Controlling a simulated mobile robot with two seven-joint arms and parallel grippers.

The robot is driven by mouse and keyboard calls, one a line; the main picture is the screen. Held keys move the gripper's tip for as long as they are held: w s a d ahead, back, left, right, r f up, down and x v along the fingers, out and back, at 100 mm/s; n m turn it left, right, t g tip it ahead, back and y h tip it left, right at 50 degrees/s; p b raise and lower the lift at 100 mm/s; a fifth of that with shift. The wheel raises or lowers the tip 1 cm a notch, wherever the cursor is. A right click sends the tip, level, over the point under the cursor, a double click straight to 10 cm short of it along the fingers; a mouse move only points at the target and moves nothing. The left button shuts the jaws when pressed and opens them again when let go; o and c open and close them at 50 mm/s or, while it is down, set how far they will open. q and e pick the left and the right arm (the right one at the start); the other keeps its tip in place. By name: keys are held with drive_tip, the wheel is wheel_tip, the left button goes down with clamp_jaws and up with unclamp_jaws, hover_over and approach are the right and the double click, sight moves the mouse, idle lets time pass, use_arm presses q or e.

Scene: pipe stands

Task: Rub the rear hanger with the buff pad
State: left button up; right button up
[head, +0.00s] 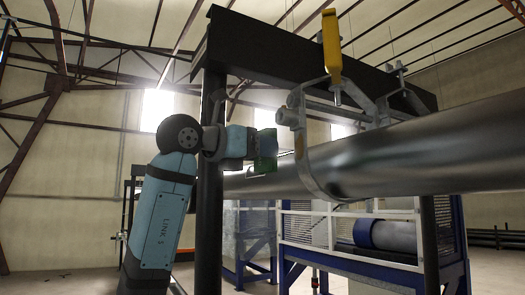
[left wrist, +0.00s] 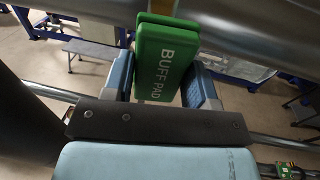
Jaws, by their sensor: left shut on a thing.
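The green buff pad (head: 266,151) is held in my left gripper (head: 254,146), in the middle of the head view. In the left wrist view the buff pad (left wrist: 165,62), with its lettering towards the camera, sits between the two blue fingers of the gripper (left wrist: 162,80). A grey metal hanger (head: 307,150) rings the large pipe (head: 430,150), just right of the pad. A gap shows between pad and hanger ring in the head view. I cannot tell whether this is the rear hanger, or whether the pad touches the pipe. My right gripper is out of view.
A dark steel frame (head: 300,50) with an upright post stands over the pipe. A yellow handle (head: 331,45) rises above the hanger. Blue stands (head: 300,222) are below and behind. In the left wrist view a small bench (left wrist: 90,50) stands on the floor.

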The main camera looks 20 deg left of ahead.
sight(301, 155)
use_arm(q)
drive_tip(key=shift+p+x, duration=0.3)
drive_tip(key=shift+x, duration=0.45)
drive_tip(key=p+x, duration=0.1)
drive_tip(key=x, duration=0.3)
drive_tip(key=shift+w+d+r, duration=0.1)
drive_tip(key=shift+w, duration=0.2)
drive_tip(key=shift+w+d, duration=0.25)
drive_tip(key=shift+w, duration=0.1)
drive_tip(key=shift+w+d+p, duration=0.45)
drive_tip(key=shift+w+p, duration=0.05)
drive_tip(key=shift+w, duration=0.1)
drive_tip(key=shift+s, duration=0.1)
